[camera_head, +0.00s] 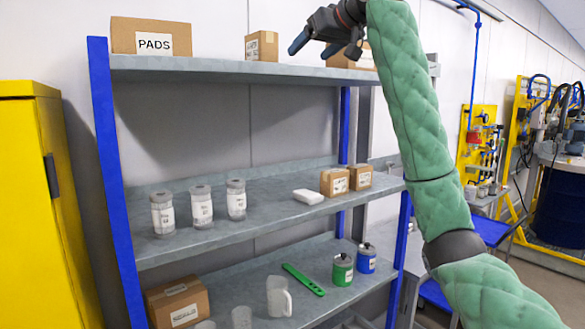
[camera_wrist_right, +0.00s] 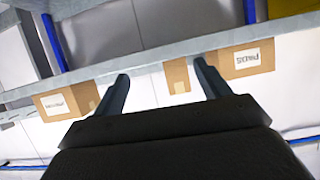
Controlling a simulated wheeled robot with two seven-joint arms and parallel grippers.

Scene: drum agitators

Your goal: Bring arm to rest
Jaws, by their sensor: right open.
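My right arm, in a green quilted sleeve, rises along the right of the head view. Its right gripper (camera_head: 324,48) is held high, near the shelf unit's top shelf (camera_head: 220,69). In the right wrist view the two fingers of the right gripper (camera_wrist_right: 161,72) stand wide apart with nothing between them. Behind them, the picture is turned over and shows a shelf edge (camera_wrist_right: 150,62) with cardboard boxes. I cannot tell how far the fingers are from the boxes. My left gripper is in neither view.
A PADS box (camera_head: 150,37) and a smaller box (camera_head: 262,46) stand on the top shelf. Lower shelves hold jars (camera_head: 201,207), a white block (camera_head: 308,196), a clear jug (camera_head: 278,297) and green (camera_head: 342,270) and blue (camera_head: 366,259) cans. A yellow cabinet (camera_head: 35,210) stands left.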

